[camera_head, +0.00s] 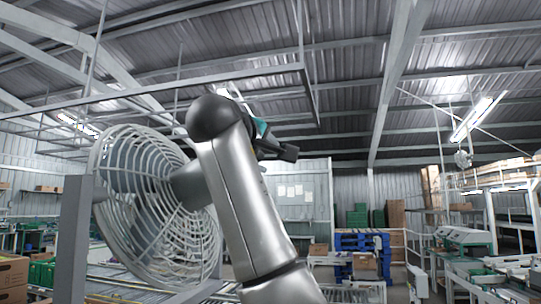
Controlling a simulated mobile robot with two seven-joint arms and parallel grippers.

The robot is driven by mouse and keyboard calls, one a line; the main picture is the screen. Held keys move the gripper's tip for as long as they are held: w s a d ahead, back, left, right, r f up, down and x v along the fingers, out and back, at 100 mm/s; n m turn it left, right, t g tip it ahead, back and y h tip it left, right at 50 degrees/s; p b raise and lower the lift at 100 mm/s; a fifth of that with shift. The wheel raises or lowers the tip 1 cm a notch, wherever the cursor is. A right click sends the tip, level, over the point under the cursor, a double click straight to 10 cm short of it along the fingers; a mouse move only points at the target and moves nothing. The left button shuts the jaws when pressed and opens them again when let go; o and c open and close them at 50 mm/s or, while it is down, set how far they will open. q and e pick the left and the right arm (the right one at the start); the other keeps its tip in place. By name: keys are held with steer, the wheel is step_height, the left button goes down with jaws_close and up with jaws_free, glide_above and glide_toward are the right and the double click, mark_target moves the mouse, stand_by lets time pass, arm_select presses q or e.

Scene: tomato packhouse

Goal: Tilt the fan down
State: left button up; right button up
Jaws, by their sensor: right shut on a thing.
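The fan (128,222) is a large round white wire cage at the left, its face turned to the left and toward me. Its grey motor housing (187,187) sticks out behind the cage toward the right and is partly covered by my right arm. My right gripper (287,152) is dark, beyond the teal wrist ring and right of the motor housing. It is shut on a part of the fan; my arm hides the place of contact. My left gripper is not in view.
A grey upright post (72,240) stands just left of the cage. A metal overhead frame (309,90) hangs above my arm. Blue pallets (362,242), a conveyor line (465,237) and racks stand farther back right. Air right of my arm is clear.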

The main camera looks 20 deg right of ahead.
steer(key=shift+s+a+r, duration=0.15)
steer(key=shift+a, duration=0.4)
steer(key=b+v, duration=0.5)
steer(key=v, duration=0.9)
steer(key=shift+s+d+b, duration=0.15)
steer(key=shift+s+b, duration=0.15)
